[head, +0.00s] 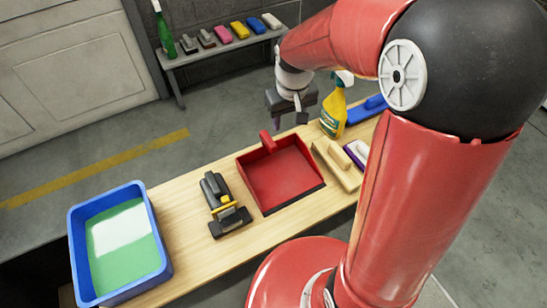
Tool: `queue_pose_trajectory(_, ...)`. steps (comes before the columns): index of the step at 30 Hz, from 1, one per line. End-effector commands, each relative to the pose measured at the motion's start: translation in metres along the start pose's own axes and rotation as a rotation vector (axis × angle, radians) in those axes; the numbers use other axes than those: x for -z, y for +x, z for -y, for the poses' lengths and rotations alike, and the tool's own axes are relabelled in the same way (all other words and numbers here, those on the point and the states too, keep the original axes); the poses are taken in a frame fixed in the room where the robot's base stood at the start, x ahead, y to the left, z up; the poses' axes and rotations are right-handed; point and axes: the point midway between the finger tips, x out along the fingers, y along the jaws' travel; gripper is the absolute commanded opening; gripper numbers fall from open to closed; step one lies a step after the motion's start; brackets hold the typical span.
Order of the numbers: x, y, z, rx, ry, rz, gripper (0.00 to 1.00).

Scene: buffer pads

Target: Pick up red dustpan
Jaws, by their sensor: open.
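The red dustpan (280,178) lies on the wooden bench, its open edge toward the front and its short handle (268,141) toward the back. My gripper (290,118) hangs from my red arm above and behind the dustpan, near the handle in the picture. Its fingers point down, open and apart from the handle, with nothing seen between them. The exact height of my gripper over the bench is hard to tell.
A yellow spray bottle (334,108), a wooden-backed brush (337,165) and a blue item (366,108) are to the right. A black tool (223,205) and a blue tub (163,262) are to the left. A shelf (226,49) with several coloured pads stands behind.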

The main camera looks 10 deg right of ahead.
Motion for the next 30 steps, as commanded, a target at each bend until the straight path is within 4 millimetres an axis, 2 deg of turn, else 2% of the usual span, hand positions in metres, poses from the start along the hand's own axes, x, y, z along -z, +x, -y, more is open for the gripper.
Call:
queue_pose_trajectory(1,0.010,0.029,0.005,0.008,-0.024,0.036,0.47)
queue_pose_trajectory(3,0.021,0.059,0.011,0.017,-0.053,0.071,0.47)
queue_pose_trajectory(7,0.033,0.099,0.019,0.028,-0.090,0.113,0.47)
queue_pose_trajectory(13,0.037,0.126,0.025,0.034,-0.112,0.139,0.47)
queue_pose_trajectory(30,0.027,0.196,0.028,0.035,-0.112,0.140,0.47)
